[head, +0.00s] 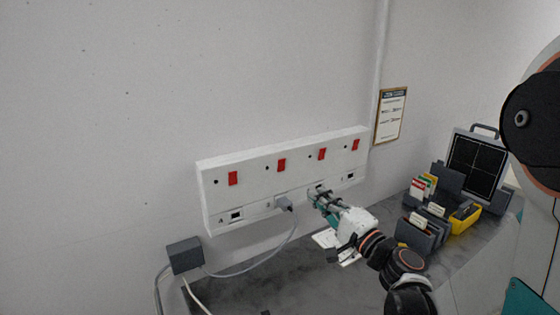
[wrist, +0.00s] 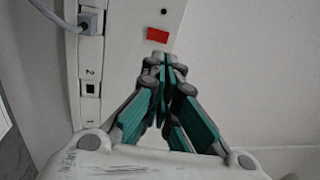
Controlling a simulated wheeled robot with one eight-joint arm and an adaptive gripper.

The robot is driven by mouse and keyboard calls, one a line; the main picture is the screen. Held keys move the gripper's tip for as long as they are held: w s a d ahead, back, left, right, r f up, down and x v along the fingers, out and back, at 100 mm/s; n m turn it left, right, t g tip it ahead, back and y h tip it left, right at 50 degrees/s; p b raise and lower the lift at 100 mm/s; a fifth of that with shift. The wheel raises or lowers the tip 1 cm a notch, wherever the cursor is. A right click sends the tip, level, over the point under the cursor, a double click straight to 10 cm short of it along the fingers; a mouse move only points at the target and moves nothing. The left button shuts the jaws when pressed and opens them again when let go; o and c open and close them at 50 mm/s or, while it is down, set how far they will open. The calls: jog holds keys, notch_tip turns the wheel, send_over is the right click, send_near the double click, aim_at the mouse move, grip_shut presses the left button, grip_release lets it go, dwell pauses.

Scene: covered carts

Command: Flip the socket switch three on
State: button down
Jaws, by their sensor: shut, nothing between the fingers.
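A white socket panel (head: 259,191) on the wall carries several red rocker switches in a row, a socket below each. The second switch from the left (head: 281,165) sits above the socket holding a grey plug (head: 285,204); this red switch also shows in the wrist view (wrist: 157,35), just beyond my fingertips. The socket right of the plug is labelled 2 (wrist: 90,72); the plugged socket's own number is unreadable. My gripper (head: 316,194) is shut and empty, in front of the panel's lower right half. I cannot tell whether it touches the panel, or each switch's setting.
A grey adapter box (head: 185,255) hangs at the panel's lower left, with cables below. The plug's cable loops over the dark worktop (head: 280,288). File holders (head: 422,232), a yellow tray (head: 466,221) and a dark-screened panel (head: 477,165) stand at right. A notice (head: 391,115) hangs on the wall.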

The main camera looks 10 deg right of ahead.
jog(key=shift+d+m+h, duration=0.3)
jog(key=shift+d, duration=0.1)
jog(key=b, duration=0.2)
send_near(285, 160)
jog(key=w, duration=0.2)
jog(key=w+a, duration=0.1)
jog(key=w, duration=0.2)
jog(key=shift+w+f, duration=0.2)
jog(key=shift+f, duration=0.05)
jog(key=shift+x, duration=0.8)
jog(key=shift+r, duration=0.1)
